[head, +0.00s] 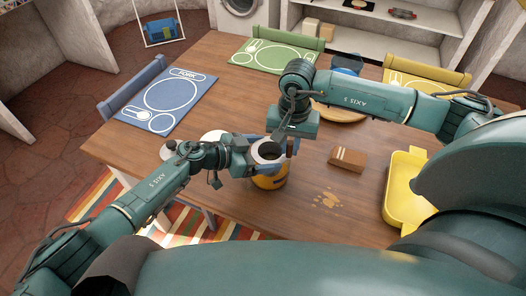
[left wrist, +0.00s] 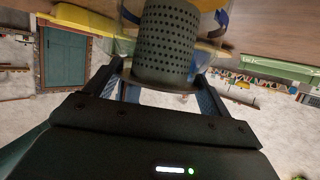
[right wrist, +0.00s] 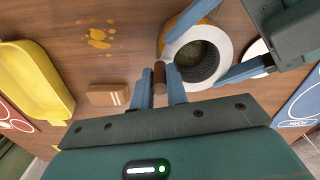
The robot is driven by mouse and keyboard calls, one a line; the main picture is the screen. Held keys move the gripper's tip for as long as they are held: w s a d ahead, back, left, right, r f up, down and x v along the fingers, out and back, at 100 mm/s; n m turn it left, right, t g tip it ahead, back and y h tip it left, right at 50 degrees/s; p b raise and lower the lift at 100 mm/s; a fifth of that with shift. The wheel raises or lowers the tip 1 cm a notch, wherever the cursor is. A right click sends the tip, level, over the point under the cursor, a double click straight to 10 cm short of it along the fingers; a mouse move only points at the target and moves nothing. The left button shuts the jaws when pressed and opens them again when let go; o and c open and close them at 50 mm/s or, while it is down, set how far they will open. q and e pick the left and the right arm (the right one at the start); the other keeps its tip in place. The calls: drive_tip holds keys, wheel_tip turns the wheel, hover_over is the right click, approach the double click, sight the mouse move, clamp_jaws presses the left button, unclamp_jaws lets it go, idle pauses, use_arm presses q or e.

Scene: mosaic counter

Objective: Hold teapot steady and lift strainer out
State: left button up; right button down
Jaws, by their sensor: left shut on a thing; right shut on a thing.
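The teapot (head: 270,181) is orange-yellow and stands on the wooden table; its side also shows in the right wrist view (right wrist: 190,14). The strainer (left wrist: 168,45) is a dark perforated cylinder with a wide rim, pale from above (right wrist: 222,42). My left gripper (head: 268,151) is shut across the rim. My right gripper (right wrist: 159,86) is shut on a short brown handle (right wrist: 159,75) beside the teapot, apparently the teapot's.
A brown block with pale stripes (head: 347,159) and a yellow tray (head: 403,208) lie to the right. A yellowish spill (head: 328,200) marks the table. Blue (head: 166,98) and green (head: 275,57) placemats lie farther off. Bare table (head: 225,95) shows between.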

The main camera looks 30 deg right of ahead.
use_arm(q)
drive_tip(key=shift+s, duration=0.1)
use_arm(e)
drive_tip(key=shift+w+r, duration=0.1)
drive_tip(key=shift+r, duration=0.05)
use_arm(q)
drive_tip(key=shift+f, duration=0.2)
use_arm(e)
drive_tip(key=shift+r, duration=1.4)
use_arm(q)
drive_tip(key=shift+a+f, duration=0.2)
drive_tip(key=shift+c, duration=0.2)
use_arm(e)
drive_tip(key=shift+r, duration=4.15)
use_arm(q)
drive_tip(key=o, duration=0.5)
drive_tip(key=shift+o, duration=1.1)
drive_tip(key=shift+d+r, duration=0.1)
drive_tip(key=shift+r, duration=0.2)
drive_tip(key=v, duration=1.2)
